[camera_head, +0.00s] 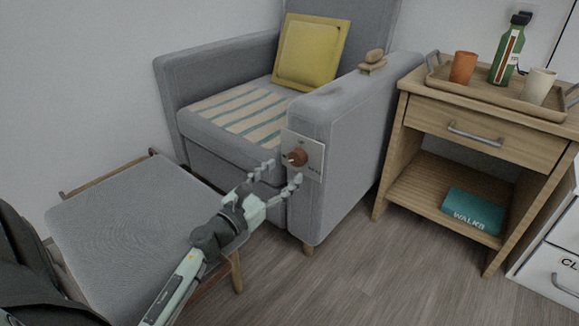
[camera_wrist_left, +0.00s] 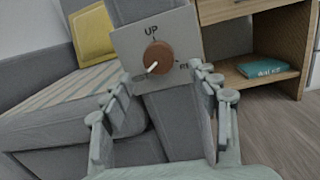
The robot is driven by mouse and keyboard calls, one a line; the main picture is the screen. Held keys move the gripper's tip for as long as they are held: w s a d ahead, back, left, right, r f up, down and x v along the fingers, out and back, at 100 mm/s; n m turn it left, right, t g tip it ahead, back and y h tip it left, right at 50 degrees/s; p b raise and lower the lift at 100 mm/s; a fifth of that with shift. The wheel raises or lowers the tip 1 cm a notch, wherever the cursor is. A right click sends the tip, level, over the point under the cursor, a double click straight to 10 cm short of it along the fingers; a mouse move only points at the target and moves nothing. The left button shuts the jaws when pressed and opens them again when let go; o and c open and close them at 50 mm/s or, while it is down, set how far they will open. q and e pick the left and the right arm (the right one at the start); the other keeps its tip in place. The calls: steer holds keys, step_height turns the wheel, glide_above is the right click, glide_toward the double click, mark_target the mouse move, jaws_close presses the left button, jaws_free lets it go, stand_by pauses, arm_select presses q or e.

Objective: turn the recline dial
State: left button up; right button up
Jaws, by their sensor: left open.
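The recline dial (camera_head: 297,157) is a round brown knob with a pale pointer. It sits on a light plate (camera_head: 314,152) on the front of the grey armchair's arm. In the left wrist view the dial (camera_wrist_left: 159,57) shows close up, its pointer toward the lower left, with "UP" printed above it. My left gripper (camera_head: 280,172) is open in front of the dial. In the left wrist view its two fingers (camera_wrist_left: 162,92) stand apart, below the dial to either side, with nothing between them. Lettering at the plate's lower left is partly unreadable. My right gripper is not in view.
The grey armchair (camera_head: 345,128) holds a yellow cushion (camera_head: 310,52) and a striped cloth. A grey footstool (camera_head: 130,215) stands at the left, under my left arm. A wooden side table (camera_head: 480,143) at the right carries a tray with a bottle and cups. Floor is clear at front right.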

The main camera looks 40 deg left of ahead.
arm_select(q)
steer(key=s, duration=0.2)
steer(key=shift+s+f, duration=0.1)
steer(key=shift+s, duration=0.3)
